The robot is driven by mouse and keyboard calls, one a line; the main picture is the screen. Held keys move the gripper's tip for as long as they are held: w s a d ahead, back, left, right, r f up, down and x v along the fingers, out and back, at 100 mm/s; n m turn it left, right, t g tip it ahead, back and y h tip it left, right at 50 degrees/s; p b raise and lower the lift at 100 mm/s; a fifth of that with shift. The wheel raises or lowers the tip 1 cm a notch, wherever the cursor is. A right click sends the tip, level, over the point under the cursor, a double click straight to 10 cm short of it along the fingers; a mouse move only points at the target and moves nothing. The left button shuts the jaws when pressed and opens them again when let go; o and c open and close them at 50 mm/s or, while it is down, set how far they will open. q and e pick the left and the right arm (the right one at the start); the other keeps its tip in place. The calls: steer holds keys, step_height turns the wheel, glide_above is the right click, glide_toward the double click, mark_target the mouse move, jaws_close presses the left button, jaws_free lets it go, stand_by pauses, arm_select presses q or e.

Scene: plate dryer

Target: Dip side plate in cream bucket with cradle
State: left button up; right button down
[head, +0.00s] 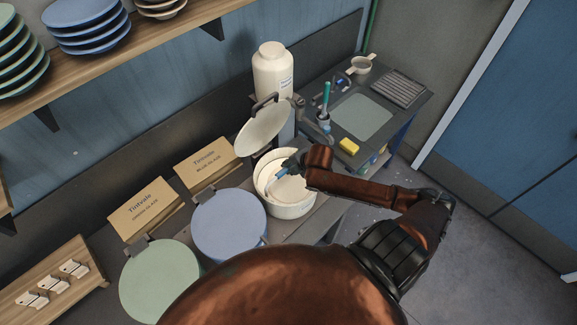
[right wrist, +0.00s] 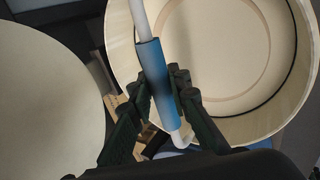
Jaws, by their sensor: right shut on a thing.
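The cream bucket (head: 292,211) stands at the right end of the row of buckets, with its cream lid (head: 262,132) tilted up. My right gripper (head: 291,168) is over the bucket's mouth, shut on the blue handle of the cradle (right wrist: 153,68). In the right wrist view the handle runs between the fingers (right wrist: 160,88), with white rod at both ends. The side plate (right wrist: 222,45) appears as a pale disc with a ring inside the bucket's rim (right wrist: 302,95). I cannot tell how deep it sits. My left gripper is not in view.
A blue-lidded bucket (head: 229,226) and a green-lidded bucket (head: 160,281) stand to the left. Tintvale boxes (head: 146,208) are behind them. A white bottle (head: 273,72) stands behind the cream lid. A side table holds a yellow sponge (head: 349,146). Shelf plates (head: 88,28) are upper left.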

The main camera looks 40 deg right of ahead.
steer(key=shift+w+f+b, duration=0.1)
steer(key=shift+f+b, duration=0.5)
steer(key=shift+f, duration=0.95)
steer(key=shift+r, duration=0.1)
stand_by(1.6)
steer(key=shift+r+p, duration=2.9)
steer(key=shift+p, duration=0.25)
step_height(320, 180, up, 12)
steer(key=shift+f, duration=0.25)
stand_by(0.8)
